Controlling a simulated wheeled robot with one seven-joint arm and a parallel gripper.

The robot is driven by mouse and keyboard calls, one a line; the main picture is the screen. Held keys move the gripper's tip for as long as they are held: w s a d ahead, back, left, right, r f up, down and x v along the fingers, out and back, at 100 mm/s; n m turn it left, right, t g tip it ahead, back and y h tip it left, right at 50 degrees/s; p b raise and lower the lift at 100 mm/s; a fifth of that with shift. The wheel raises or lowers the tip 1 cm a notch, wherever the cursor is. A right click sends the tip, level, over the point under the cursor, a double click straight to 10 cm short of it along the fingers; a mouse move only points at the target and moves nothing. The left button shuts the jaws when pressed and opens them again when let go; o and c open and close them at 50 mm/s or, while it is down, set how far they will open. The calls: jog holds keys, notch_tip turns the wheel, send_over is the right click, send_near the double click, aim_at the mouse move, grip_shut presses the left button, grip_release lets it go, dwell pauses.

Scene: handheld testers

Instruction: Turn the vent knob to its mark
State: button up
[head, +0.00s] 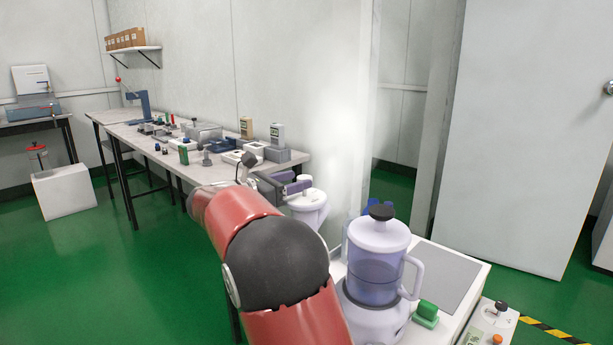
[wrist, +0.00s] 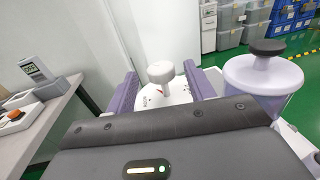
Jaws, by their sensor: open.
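A white round knob (wrist: 160,73) stands on a white lid (wrist: 178,96), with small dark and red markings near its base. I take it to be the vent knob. My gripper (wrist: 160,80) is open, with one purple finger on each side of the knob and a visible gap on both sides. In the head view my gripper (head: 290,184) is over a white lidded vessel (head: 309,208), where the knob shows small and partly hidden. Whether the knob lines up with its mark is too small to tell.
A lilac jar (head: 377,262) with a black knob stands close to the right of my arm; it also shows in the wrist view (wrist: 262,88). A green block (head: 426,312) is beside it. A long bench (head: 215,172) with several testers is to the left.

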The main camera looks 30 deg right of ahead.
aim_at(305, 176)
jog(key=shift+w+d, duration=0.15)
jog(key=shift+d, duration=0.75)
jog(key=shift+w+d, duration=0.15)
jog(key=shift+d, duration=0.75)
jog(key=c, duration=0.9)
jog(key=shift+c, duration=0.2)
